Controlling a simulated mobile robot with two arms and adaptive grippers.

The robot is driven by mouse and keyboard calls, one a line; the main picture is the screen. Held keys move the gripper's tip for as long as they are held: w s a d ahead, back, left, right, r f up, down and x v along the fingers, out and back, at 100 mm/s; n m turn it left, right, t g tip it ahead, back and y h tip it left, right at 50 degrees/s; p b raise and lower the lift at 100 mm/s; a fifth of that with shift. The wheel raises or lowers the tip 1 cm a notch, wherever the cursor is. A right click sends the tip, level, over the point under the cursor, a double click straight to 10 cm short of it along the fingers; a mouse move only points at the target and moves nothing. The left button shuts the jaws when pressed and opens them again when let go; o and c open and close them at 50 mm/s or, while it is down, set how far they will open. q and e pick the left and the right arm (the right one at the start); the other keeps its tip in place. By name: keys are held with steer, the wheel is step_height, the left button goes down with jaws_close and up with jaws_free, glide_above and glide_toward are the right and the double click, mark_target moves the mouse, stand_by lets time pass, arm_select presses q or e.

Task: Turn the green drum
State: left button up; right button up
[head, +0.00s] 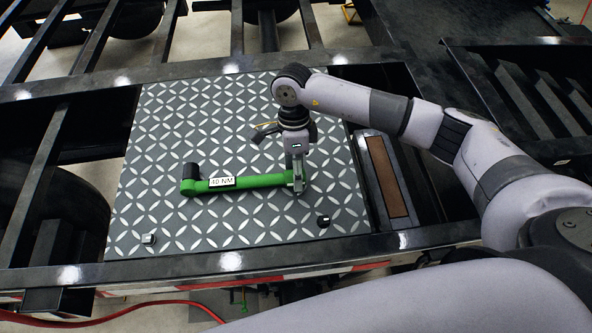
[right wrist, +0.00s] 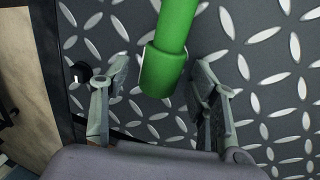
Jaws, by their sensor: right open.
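No green drum shows. The green thing is a long bar tool (head: 240,183) with a "40 NM" label, lying on the patterned metal plate (head: 180,120). A black head is at its left end. My right gripper (head: 297,184) is over the tool's right end, pointing down. In the right wrist view, the tool's thick green end (right wrist: 162,72) sits between the two open fingers (right wrist: 160,85), with a gap on each side. My left gripper is not in view.
A small black piece (head: 323,221) and a small light piece (head: 149,239) are on the plate near its front edge. Dark frame beams (head: 230,262) surround the plate. A red hose (head: 120,306) lies on the floor at lower left. The plate's upper left is clear.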

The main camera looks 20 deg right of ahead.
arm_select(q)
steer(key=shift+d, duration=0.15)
arm_select(e)
steer(key=v, duration=1.1)
steer(key=shift+r, duration=0.15)
